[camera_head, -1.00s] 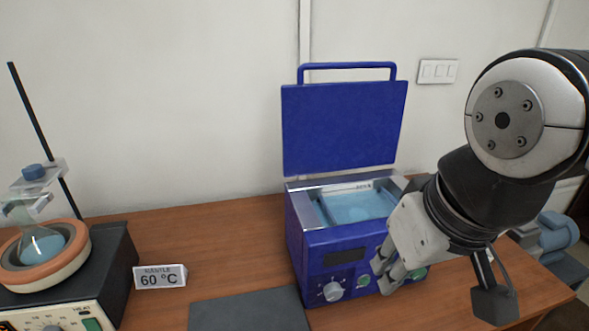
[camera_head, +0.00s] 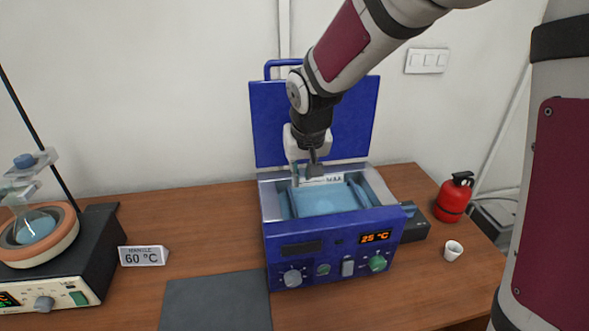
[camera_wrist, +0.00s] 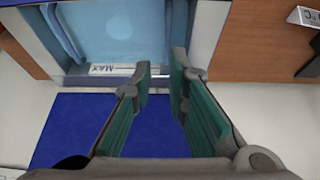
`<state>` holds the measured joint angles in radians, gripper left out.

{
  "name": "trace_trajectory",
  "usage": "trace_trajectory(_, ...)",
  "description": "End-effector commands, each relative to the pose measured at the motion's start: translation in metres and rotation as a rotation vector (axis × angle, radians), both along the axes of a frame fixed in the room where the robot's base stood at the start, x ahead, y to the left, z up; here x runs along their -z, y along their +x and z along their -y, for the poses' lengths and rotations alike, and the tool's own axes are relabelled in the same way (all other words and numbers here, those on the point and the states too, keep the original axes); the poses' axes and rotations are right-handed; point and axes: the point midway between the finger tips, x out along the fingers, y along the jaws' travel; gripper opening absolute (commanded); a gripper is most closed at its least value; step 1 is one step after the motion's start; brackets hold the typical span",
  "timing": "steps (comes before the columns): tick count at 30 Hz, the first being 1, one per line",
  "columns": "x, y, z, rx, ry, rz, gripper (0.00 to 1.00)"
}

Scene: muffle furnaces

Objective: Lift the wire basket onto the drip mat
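The blue water bath (camera_head: 320,222) stands on the bench with its lid (camera_head: 350,120) raised at the back. Pale blue water (camera_head: 328,201) shows inside, also in the wrist view (camera_wrist: 122,30). I cannot clearly make out the wire basket; bluish bars stand along the bath's inner sides, and I cannot tell whether they belong to it. The dark grey drip mat (camera_head: 215,302) lies flat and empty at the front left of the bath. My gripper (camera_head: 306,180) is above the bath's back edge, near the MAX label. In the wrist view its green-padded fingers (camera_wrist: 160,75) are apart with nothing between them.
A heating mantle (camera_head: 60,262) with a flask and a stand rod is at the left, beside a 60 °C sign (camera_head: 143,256). The raised lid is close behind my gripper.

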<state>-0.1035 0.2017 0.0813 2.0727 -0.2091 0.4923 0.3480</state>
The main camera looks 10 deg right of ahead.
Motion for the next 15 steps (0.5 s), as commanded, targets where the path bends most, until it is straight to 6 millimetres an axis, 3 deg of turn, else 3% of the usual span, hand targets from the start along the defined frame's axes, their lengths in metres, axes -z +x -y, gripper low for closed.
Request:
trace_trajectory(8,0.024,0.019,-0.013,-0.004,0.013,-0.002,0.15)
trace_trajectory(15,0.063,0.035,-0.012,-0.004,0.012,-0.004,0.15)
